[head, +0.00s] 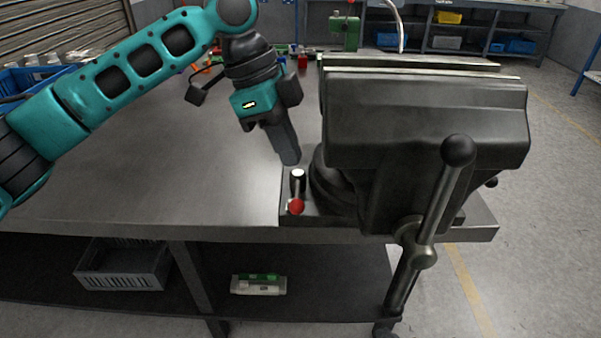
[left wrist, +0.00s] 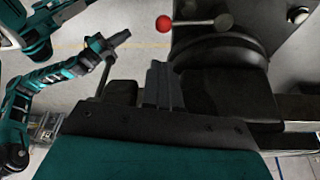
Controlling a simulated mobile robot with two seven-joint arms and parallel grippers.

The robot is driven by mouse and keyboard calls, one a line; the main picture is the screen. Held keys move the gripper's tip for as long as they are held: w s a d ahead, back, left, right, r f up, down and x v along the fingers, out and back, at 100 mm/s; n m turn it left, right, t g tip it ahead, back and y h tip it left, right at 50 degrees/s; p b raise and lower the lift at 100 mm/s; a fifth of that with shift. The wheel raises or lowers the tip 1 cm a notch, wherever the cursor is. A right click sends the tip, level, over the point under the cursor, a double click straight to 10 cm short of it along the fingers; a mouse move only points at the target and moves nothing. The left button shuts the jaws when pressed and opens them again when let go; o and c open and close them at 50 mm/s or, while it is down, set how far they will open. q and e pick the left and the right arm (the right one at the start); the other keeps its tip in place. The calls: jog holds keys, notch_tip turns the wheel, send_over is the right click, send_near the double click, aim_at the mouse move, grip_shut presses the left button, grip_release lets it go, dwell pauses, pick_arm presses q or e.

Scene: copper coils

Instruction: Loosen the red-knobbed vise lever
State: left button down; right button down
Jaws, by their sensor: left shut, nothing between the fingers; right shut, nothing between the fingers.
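The big dark grey vise (head: 425,120) stands at the bench's right corner. Its small lever with a red knob (head: 296,207) is low at the left of the vise base; the lever's other end is pale. In the left wrist view the red knob (left wrist: 163,24) and lever show beside the round base. My left gripper (head: 289,160) is shut and empty, pointing down just above and behind the lever, apart from the knob. Its shut fingers also show in the left wrist view (left wrist: 158,72). My right gripper (left wrist: 121,39) is shut and empty, seen only in that view, away from the lever.
The vise's long handle (head: 440,200) with a black ball end stands at its front right. The grey bench top (head: 180,170) is clear left of the lever. A grey crate (head: 125,265) sits on the lower shelf. Shelving with bins stands at the back.

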aim_at(297, 193)
pick_arm(q)
jog(key=b+x, duration=0.2)
jog(key=x, duration=0.7)
jog(key=shift+f, duration=0.2)
